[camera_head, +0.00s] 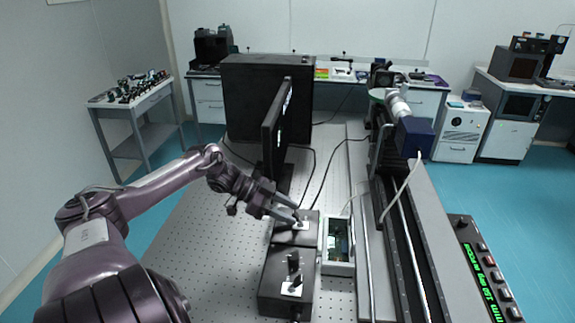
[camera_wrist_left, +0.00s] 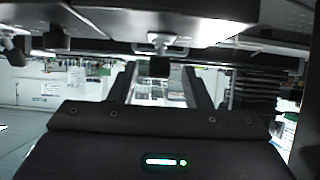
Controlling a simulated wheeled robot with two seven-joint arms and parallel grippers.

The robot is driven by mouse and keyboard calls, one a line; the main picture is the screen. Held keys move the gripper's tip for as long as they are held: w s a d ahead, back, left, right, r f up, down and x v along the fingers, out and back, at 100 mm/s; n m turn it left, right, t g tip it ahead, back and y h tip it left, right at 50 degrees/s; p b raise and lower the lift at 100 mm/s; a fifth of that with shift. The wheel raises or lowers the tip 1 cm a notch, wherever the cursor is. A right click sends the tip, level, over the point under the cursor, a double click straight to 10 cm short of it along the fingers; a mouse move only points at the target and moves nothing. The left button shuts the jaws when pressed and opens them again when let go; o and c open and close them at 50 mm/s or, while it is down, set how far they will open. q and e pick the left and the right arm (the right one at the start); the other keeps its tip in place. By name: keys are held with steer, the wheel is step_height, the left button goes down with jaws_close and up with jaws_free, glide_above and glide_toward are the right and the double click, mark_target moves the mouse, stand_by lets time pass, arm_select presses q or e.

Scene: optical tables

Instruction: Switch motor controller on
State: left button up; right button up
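Two black boxes with switches sit one behind the other on the optical table; I cannot tell from labels which is the motor controller. The near box (camera_head: 272,301) has a white plate with a dark toggle (camera_head: 293,268) standing up. The far box (camera_head: 291,237) has a similar light plate, partly hidden by my left gripper (camera_head: 297,212). The left fingers are apart and empty, close to the far box's switch. In the left wrist view, my left gripper (camera_wrist_left: 158,85) shows two spread fingers, with a dark toggle (camera_wrist_left: 159,66) on a light plate between them. My right gripper is out of view.
A white-framed instrument (camera_head: 338,245) stands right of the boxes. A thin monitor (camera_head: 275,130) and a large black case (camera_head: 240,95) stand behind. A long rail (camera_head: 405,250) runs along the right. Cables cross the perforated table (camera_head: 215,235), whose left side is clear.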

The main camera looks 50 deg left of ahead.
arm_select(q)
steer(key=v, duration=0.7)
steer(key=shift+s+a+r, duration=0.2)
steer(key=shift+s+a, duration=0.05)
stand_by(0.6)
